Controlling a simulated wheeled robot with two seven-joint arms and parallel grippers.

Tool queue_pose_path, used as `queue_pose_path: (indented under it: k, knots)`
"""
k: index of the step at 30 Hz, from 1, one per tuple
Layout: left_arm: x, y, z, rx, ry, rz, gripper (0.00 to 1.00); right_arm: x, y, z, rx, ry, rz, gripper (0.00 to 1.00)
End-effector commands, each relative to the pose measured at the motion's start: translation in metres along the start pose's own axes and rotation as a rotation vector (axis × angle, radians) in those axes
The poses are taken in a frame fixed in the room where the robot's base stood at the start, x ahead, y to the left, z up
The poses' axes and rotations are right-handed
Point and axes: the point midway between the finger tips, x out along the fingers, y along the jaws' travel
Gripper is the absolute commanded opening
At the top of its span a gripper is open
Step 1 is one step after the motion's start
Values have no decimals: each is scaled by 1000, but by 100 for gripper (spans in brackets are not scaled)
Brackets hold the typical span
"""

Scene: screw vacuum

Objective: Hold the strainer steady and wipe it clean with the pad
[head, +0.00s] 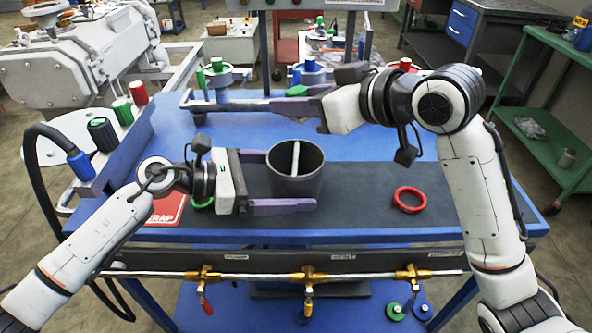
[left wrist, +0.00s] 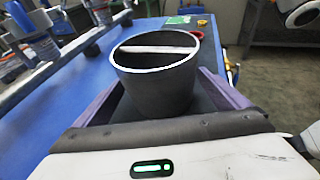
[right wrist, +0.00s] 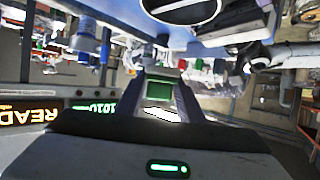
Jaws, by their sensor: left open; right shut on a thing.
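The strainer appears to be the dark grey cup (head: 311,184) standing upright on the dark mat, with a pale bar across its mouth. My left gripper (head: 285,182) is open, one finger behind the cup and one in front of it. The left wrist view shows the cup (left wrist: 155,88) between the spread fingers; I cannot tell if they touch it. My right gripper (head: 283,98) is above the back of the table, shut on a small green pad (head: 297,90). The pad (right wrist: 159,91) also shows between the fingers in the right wrist view.
A red ring (head: 409,200) lies on the mat (head: 365,184) right of the cup. A green ring (head: 202,204) and a red scrap sign (head: 164,212) are at the left. A rail with capped fittings (head: 218,72) runs along the back. Brass valves (head: 307,275) line the front.

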Motion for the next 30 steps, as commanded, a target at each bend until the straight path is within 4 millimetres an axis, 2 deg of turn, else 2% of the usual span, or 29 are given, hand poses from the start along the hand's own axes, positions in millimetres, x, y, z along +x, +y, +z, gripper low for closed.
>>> queue_pose_path:
  k: [5, 12, 18, 22, 30]
  knots:
    - [-24, 1, -1, 1, 4, 3, 94, 0, 0, 0, 0, 1, 0, 12]
    - [-76, 1, -2, 1, 4, 3, 94, 0, 0, 0, 0, 1, 0, 12]
    - [-107, 0, -1, 0, 2, 2, 94, 0, 0, 0, 0, 1, 0, 12]
    - [-116, 0, 0, 0, 1, 0, 94, 0, 0, 0, 0, 1, 0, 12]
    - [-118, 0, 0, 0, 0, -1, 94, 0, 0, 0, 0, 1, 0, 12]
